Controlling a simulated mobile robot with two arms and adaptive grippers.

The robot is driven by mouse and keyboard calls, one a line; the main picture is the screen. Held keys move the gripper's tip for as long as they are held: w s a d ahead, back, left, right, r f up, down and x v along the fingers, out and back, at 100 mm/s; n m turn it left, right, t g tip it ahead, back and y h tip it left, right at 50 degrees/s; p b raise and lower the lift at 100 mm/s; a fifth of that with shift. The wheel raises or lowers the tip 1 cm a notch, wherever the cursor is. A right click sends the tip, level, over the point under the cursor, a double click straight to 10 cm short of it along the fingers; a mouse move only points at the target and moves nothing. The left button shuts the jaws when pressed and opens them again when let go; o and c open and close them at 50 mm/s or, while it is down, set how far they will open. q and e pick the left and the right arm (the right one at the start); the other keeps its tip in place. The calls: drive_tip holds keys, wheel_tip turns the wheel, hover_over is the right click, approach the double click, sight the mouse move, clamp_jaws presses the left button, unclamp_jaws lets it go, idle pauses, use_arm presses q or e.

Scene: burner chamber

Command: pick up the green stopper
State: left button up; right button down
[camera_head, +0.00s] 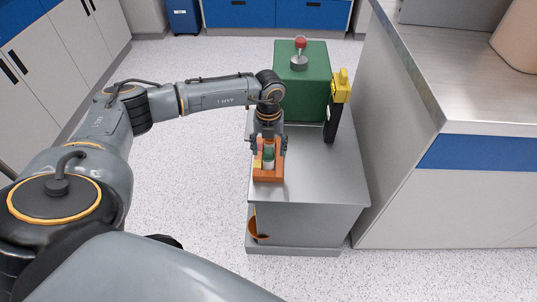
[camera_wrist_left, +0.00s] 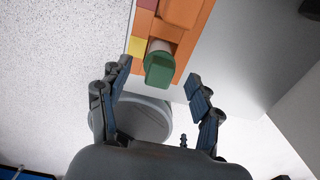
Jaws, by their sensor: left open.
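The green stopper (camera_wrist_left: 158,70) sits on a pale cylindrical piece in an orange holder (camera_wrist_left: 182,45) in the left wrist view. In the head view the stopper (camera_head: 268,147) shows small below my left gripper (camera_head: 268,146), and the orange holder (camera_head: 268,175) stands on the grey cabinet top. My left gripper is open, with its fingers pointing down toward the holder. In the left wrist view its two fingertips (camera_wrist_left: 158,75) appear on either side of the stopper, with gaps visible. I cannot tell the exact height between fingers and stopper. My right gripper is not in view.
A green box (camera_head: 302,85) with a red-knobbed lever (camera_head: 300,48) stands behind the holder. A black-and-yellow tool (camera_head: 338,95) stands at its right. A taller steel-topped counter (camera_head: 455,75) bounds the right side. The cabinet top (camera_head: 320,180) right of the holder is clear.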

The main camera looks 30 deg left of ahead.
use_arm(q)
drive_tip(key=shift+f, duration=0.65)
drive_tip(key=c, duration=0.9)
drive_tip(key=shift+c, duration=0.2)
